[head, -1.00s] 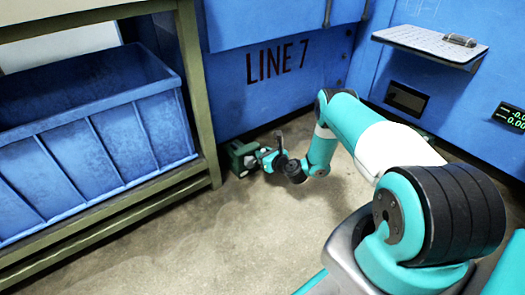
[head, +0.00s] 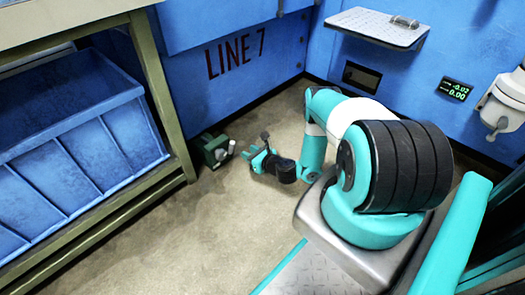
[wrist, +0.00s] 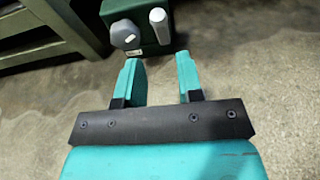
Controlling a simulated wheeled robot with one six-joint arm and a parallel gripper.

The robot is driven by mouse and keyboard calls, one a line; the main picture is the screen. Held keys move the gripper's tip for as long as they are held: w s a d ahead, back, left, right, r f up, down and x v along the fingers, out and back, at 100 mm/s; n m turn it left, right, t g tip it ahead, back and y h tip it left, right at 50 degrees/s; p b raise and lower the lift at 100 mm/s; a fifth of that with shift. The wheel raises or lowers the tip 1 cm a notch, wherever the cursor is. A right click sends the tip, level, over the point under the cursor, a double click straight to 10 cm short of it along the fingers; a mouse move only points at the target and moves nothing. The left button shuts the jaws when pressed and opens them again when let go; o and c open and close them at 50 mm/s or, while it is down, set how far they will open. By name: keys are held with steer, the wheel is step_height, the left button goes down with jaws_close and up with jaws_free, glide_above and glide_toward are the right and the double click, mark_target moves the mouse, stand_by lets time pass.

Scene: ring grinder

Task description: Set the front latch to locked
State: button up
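A small dark green box (head: 213,152) sits on the floor by the foot of the bench. In the wrist view the green box (wrist: 142,40) carries a grey rounded knob (wrist: 124,35) with a small pale mark and a white upright lever (wrist: 159,26). I cannot tell for certain which of these is the front latch, and no locked marking is readable. My gripper (wrist: 160,75) is open and empty, its two teal fingers pointing at the box with a gap before it. In the head view my gripper (head: 252,157) is low, just right of the box.
A bench frame (head: 163,90) with a large blue bin (head: 75,150) stands left of the box. A blue wall marked LINE 7 (head: 235,54) is behind. The floor in front is open.

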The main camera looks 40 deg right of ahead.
steer(key=p+v, duration=0.7)
steer(key=shift+w+a, duration=0.1)
